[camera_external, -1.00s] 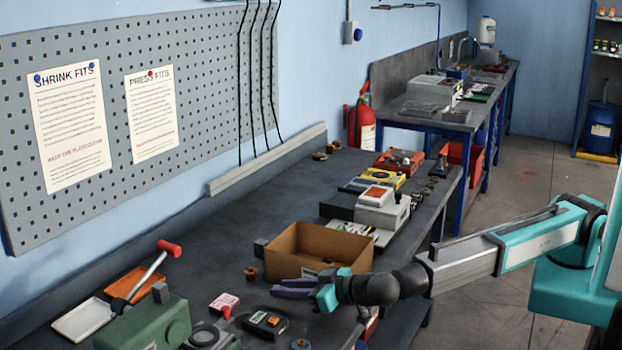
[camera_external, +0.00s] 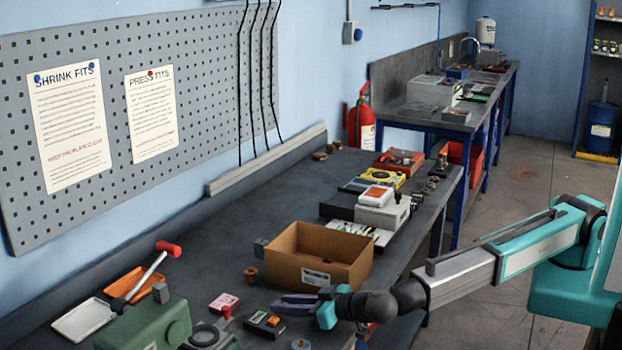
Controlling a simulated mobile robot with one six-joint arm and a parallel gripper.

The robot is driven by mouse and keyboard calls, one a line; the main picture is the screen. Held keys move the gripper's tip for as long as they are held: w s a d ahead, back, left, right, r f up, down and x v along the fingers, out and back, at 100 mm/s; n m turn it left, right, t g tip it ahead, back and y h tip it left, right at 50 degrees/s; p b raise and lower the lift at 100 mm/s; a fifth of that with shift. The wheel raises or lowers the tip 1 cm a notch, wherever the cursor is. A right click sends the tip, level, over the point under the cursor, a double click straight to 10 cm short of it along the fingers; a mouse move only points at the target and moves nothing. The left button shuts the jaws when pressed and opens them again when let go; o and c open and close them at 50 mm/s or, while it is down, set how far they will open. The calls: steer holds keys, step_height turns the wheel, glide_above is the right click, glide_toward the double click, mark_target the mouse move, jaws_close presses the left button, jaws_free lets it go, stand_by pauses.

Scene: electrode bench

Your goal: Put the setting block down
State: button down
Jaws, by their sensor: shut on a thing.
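My gripper (camera_external: 284,304) is low over the front part of the dark bench, just in front of the cardboard box. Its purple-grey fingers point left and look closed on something. The held piece is too small and too covered by the fingers to make out, so I cannot pick out the setting block's shape or tell whether it touches the bench.
The open cardboard box (camera_external: 318,257) stands right behind my gripper. A black device with an orange button (camera_external: 265,323), a pink box (camera_external: 224,302) and a brown round part (camera_external: 250,275) lie to the left. A green machine (camera_external: 145,325) stands front left.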

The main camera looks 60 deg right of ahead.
steer(key=shift+f+b, duration=0.15)
steer(key=shift+b, duration=0.15)
steer(key=c, duration=1.5)
jaws_free()
steer(key=shift+p, duration=1)
steer(key=shift+s, duration=0.15)
steer(key=b+v, duration=0.4)
steer(key=v, duration=0.9)
steer(key=shift+s+d, duration=0.15)
steer(key=shift+s, duration=0.15)
steer(key=shift+o, duration=1)
